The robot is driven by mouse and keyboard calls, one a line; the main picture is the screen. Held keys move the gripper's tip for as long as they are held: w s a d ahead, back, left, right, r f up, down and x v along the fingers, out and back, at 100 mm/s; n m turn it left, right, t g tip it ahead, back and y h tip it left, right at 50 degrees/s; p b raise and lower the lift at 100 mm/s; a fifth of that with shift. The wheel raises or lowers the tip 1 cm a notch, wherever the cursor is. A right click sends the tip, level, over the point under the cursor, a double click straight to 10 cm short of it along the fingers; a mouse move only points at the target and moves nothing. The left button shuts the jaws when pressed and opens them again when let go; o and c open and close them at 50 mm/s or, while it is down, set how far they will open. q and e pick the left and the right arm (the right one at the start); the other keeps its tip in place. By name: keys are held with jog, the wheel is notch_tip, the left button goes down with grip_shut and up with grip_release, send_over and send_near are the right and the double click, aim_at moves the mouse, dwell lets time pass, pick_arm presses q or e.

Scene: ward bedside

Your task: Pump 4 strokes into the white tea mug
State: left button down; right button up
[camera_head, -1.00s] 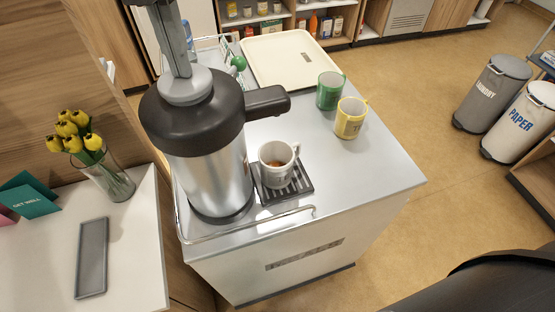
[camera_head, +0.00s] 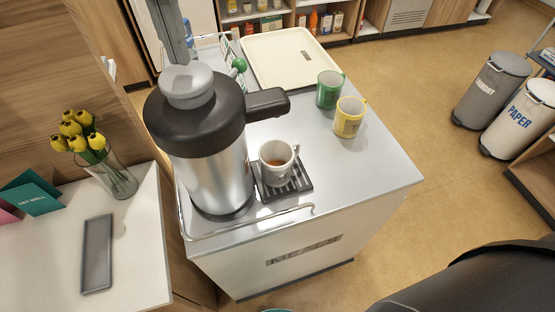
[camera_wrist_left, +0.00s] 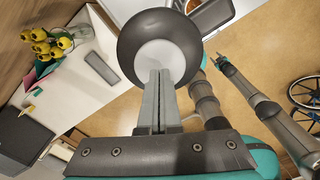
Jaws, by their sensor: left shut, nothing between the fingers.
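The pump dispenser (camera_head: 215,170) is a steel pot with a dark lid, a grey plunger (camera_head: 190,88) on top and a spout pointing right. The white tea mug (camera_head: 277,163) stands upright on the dark drip tray (camera_head: 300,186), just below the spout tip, with some brown liquid inside. My left gripper (camera_head: 178,60) is shut and empty, pointing down at the plunger top; I cannot tell if it touches. The left wrist view shows its fingers (camera_wrist_left: 157,75) over the plunger's pale top. My right gripper (camera_wrist_left: 221,62) is small there, away from the dispenser; its jaws are unclear.
A green mug (camera_head: 329,90) and a yellow mug (camera_head: 348,118) stand right of the dispenser. A cream tray (camera_head: 265,75) lies behind. A wire rail (camera_head: 250,226) edges the cart. A vase of yellow tulips (camera_head: 115,180) stands on the left table. The cart's right front is clear.

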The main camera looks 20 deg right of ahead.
aim_at(184, 73)
pick_arm(q)
jog(key=shift+f, duration=0.1)
jog(key=shift+f+b, duration=1.5)
jog(key=shift+f, duration=0.3)
jog(key=shift+r, duration=0.1)
jog(key=shift+r+p, duration=1.3)
jog(key=shift+r, duration=0.5)
jog(key=shift+f, duration=0.2)
